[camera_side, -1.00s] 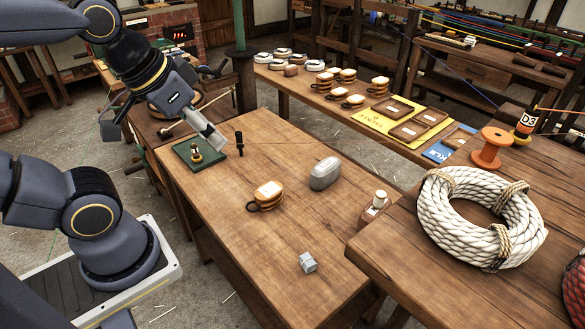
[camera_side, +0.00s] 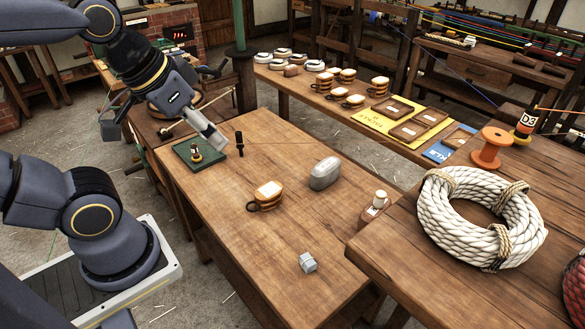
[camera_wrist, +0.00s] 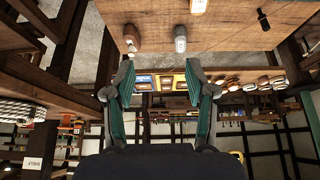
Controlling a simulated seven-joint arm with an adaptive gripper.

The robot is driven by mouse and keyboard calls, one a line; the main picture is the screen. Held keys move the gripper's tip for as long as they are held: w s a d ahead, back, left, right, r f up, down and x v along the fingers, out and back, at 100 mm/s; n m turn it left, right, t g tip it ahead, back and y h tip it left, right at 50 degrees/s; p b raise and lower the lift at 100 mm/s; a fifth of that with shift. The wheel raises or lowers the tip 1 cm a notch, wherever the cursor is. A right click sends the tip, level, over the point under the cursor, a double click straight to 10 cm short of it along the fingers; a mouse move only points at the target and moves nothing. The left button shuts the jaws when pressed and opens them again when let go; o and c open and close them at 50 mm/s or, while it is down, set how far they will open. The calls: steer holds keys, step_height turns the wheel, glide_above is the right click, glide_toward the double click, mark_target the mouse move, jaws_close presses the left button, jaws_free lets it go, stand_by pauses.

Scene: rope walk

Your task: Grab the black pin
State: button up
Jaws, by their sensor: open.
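The black pin (camera_side: 239,143) stands upright near the far edge of the wooden bench, just right of a green square plate (camera_side: 213,165). In the wrist view it shows as a small dark pin (camera_wrist: 263,18) near the top right. My gripper (camera_wrist: 160,75) is open and empty, with its two green-padded fingers spread apart. In the side view my gripper is up and to the left of the pin, above the bench and apart from it. Its fingers are hard to make out there.
A brass-and-black piece (camera_side: 196,153) stands on the green plate. A rope coil (camera_side: 437,230) lies on the right table.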

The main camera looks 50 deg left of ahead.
steer(key=w+r+m+t+h, duration=0.1)
steer(key=w+r+m, duration=0.25)
steer(key=w, duration=0.25)
steer(key=w+r+m+t+h, duration=0.1)
steer(key=w+r+m, duration=0.25)
steer(key=w, duration=0.35)
steer(key=w+a+f, duration=0.2)
steer(key=w+a, duration=0.6)
steer(key=n+y, duration=0.2)
steer(key=n, duration=0.4)
glide_above(236, 133)
steer(key=s+d, duration=0.3)
steer(key=s, duration=0.1)
step_height(236, 133, down, 18)
steer(key=s+a+f+n+g, duration=0.1)
steer(key=s+a+f, duration=0.2)
steer(key=s+f, duration=0.15)
steer(key=shift+x, duration=8.45)
steer(key=shift+w+d, duration=0.1)
jaws_close()
